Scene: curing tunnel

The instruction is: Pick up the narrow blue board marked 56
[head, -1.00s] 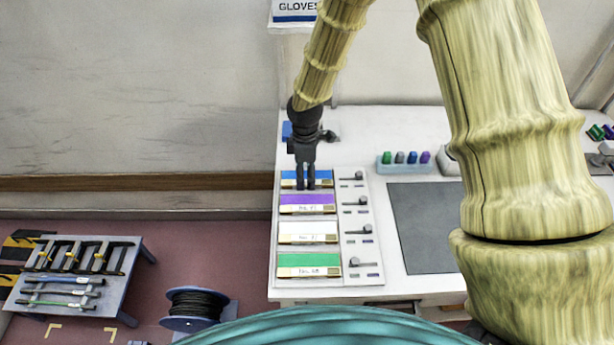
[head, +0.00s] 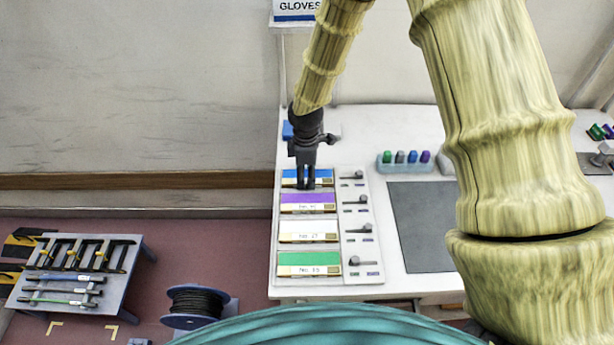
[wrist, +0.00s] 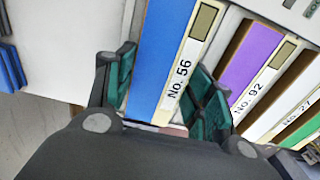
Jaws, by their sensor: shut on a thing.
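The narrow blue board (wrist: 160,60) has a cream label strip reading "No. 56" in the wrist view. In the head view the same blue board (head: 290,174) lies at the far end of a row of boards, partly hidden by my gripper (head: 308,187). In the wrist view my gripper (wrist: 170,95) has its green-padded fingers on both long sides of the blue board, shut on it. I cannot tell whether the board is lifted off its place.
A purple board (head: 308,199) marked 92, a white board (head: 308,228) and a green board (head: 308,259) lie in the same row on the white table (head: 350,140). A rack with small levers (head: 358,230) stands to the right. A dark grey mat (head: 420,225) lies further right.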

